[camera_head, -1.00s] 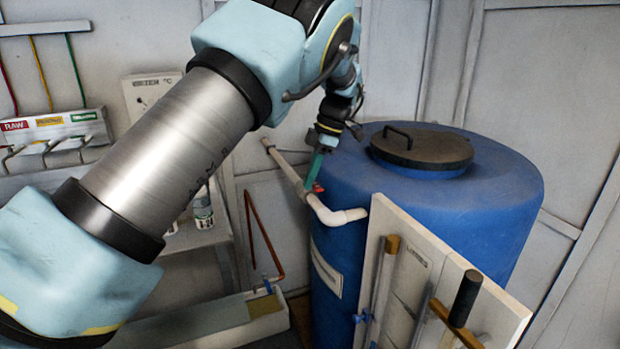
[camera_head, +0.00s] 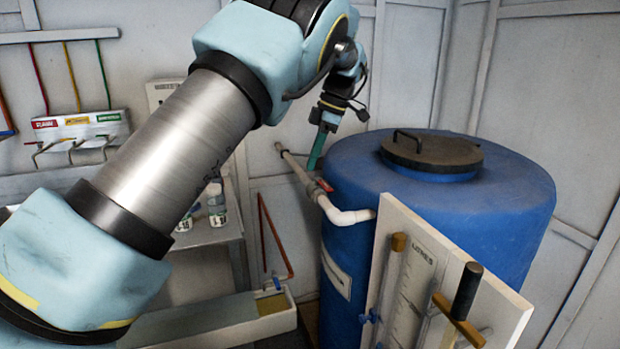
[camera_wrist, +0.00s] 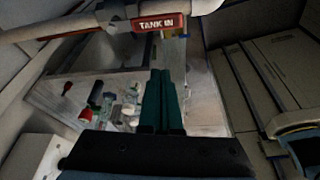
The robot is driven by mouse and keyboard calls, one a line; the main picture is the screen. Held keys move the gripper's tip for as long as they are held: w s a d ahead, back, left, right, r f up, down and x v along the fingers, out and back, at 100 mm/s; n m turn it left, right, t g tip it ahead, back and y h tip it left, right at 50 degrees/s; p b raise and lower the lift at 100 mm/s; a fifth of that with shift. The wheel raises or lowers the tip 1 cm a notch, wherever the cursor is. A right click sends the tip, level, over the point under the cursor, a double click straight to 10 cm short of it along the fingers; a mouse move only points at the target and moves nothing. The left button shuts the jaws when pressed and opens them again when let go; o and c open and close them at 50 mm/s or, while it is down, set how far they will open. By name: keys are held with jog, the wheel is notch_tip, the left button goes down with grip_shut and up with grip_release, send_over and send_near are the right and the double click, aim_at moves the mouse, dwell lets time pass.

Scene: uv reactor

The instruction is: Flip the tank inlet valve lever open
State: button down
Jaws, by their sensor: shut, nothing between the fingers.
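The tank inlet valve lever (camera_head: 324,184) is a small red handle on the white pipe (camera_head: 301,174) beside the blue tank (camera_head: 440,215). In the wrist view the red lever (camera_wrist: 160,23) reads "TANK IN" and lies roughly along the pipe (camera_wrist: 70,25). My gripper (camera_head: 312,167) has teal fingers, pressed together and empty. It is just above and behind the lever in the head view, apparently apart from it. In the wrist view the fingertips (camera_wrist: 162,72) point toward the pipe, below the label, with a gap. The valve body is partly hidden.
A white panel with a gauge (camera_head: 415,285) and a black-handled rod (camera_head: 466,290) stands in front of the tank. A bench with small bottles (camera_head: 217,205) is left of the pipe, with a trough (camera_head: 215,318) below. The tank's black lid (camera_head: 432,151) has a handle.

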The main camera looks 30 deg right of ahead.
jog(key=shift+v, duration=2.05)
jog(key=shift+w, duration=0.1)
jog(key=w+a+f+m+g+h, duration=0.15)
jog(key=w+a, duration=0.25)
jog(key=a, duration=0.5)
jog(key=w+a+f+m, duration=0.2)
jog(key=w+a, duration=0.1)
jog(key=a, duration=0.6)
jog(key=w+a+f+m+h, duration=0.15)
jog(key=w+a, duration=0.25)
jog(key=a, duration=0.4)
jog(key=s+a+f+m, duration=0.3)
jog(key=s+a, duration=0.5)
jog(key=a, duration=0.3)
jog(key=s+a+f+m+t, duration=0.1)
jog(key=s+a+f+m, duration=0.3)
jog(key=s+a, duration=0.5)
jog(key=a+m, duration=0.1)
jog(key=a, duration=0.2)
jog(key=shift+a+f+m+h, duration=0.25)
jog(key=shift+a+m+h, duration=0.05)
jog(key=shift+a+m, duration=0.1)
